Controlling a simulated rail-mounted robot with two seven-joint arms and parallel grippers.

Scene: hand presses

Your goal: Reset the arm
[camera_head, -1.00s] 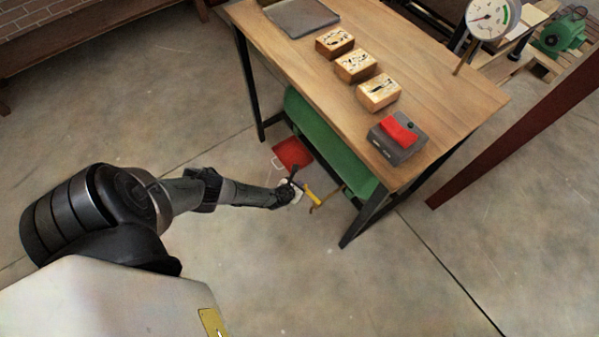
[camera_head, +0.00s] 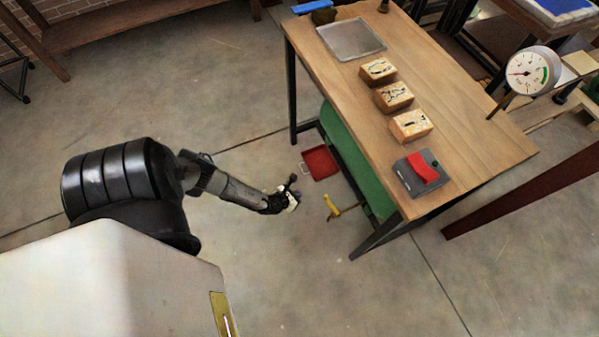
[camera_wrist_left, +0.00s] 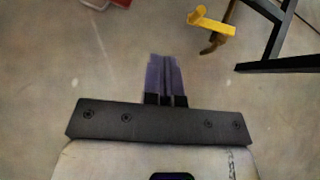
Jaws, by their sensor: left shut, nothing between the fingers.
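My left arm comes in from the left in the head view. Its gripper (camera_head: 293,198) is over the bare floor, apart from the table (camera_head: 470,120) and to its left. In the left wrist view the fingers of the left gripper (camera_wrist_left: 163,72) are together with nothing between them. My right gripper is in neither view.
A yellow-handled tool (camera_head: 332,206) and a red tray (camera_head: 321,162) are on the floor near the table legs. On the table are a grey tray (camera_head: 351,39), three wooden blocks (camera_head: 394,97) and a red-and-grey device (camera_head: 422,172). A round gauge (camera_head: 533,71) stands behind.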

